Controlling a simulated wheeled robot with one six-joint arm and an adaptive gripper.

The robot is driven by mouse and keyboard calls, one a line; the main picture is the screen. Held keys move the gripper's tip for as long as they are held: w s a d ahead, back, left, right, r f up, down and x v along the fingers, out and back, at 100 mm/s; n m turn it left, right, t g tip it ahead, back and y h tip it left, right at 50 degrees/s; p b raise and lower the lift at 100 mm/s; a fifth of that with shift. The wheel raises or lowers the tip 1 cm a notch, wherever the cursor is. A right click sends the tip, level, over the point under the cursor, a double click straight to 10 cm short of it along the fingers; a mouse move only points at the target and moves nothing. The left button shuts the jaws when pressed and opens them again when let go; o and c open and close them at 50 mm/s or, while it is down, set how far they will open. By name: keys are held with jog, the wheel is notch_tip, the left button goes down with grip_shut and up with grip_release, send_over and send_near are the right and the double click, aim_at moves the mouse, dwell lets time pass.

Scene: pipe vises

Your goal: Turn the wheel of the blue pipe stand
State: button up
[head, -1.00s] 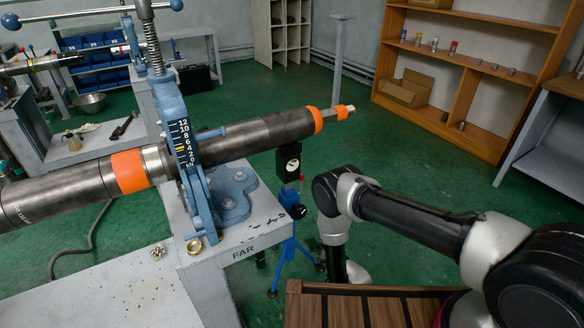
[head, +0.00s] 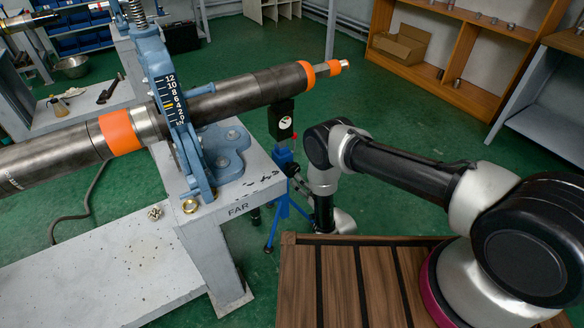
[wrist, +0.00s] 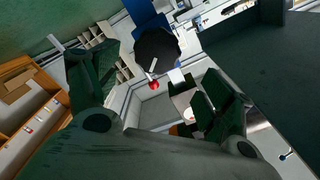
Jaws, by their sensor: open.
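The blue pipe stand (head: 283,205) stands on the floor beyond the table corner, below the right end of the long pipe (head: 245,92). A black block with a round white gauge (head: 286,121) sits at its top. A small dark wheel (head: 291,169) shows on its post. In the wrist view a dark round part (wrist: 157,48), probably this wheel, lies ahead, with a red knob (wrist: 153,84) beside it. My gripper (wrist: 158,90) is open, its fingers apart on either side of the red knob in the picture. Contact cannot be told. The fingers cannot be made out in the head view.
The grey table marked FAR (head: 250,190) carries a blue pipe vise (head: 170,95) left of the stand. A brown slatted surface (head: 340,285) lies in front, below my arm. A wooden shelf (head: 450,60) stands at the back right. Green floor is open between shelf and stand.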

aim_at(294, 172)
jog(key=w+a+n, duration=0.1)
jog(key=w+n, duration=0.1)
jog(key=n, duration=0.2)
jog(key=w+a+n, duration=0.2)
jog(key=n, duration=0.1)
jog(key=w+a+n, duration=0.1)
jog(key=w+n, duration=0.2)
jog(key=n, duration=0.1)
jog(key=shift+a+f+n, duration=0.25)
jog(key=shift+a+n, duration=0.05)
jog(key=shift+a, duration=0.05)
jog(key=c, duration=1)
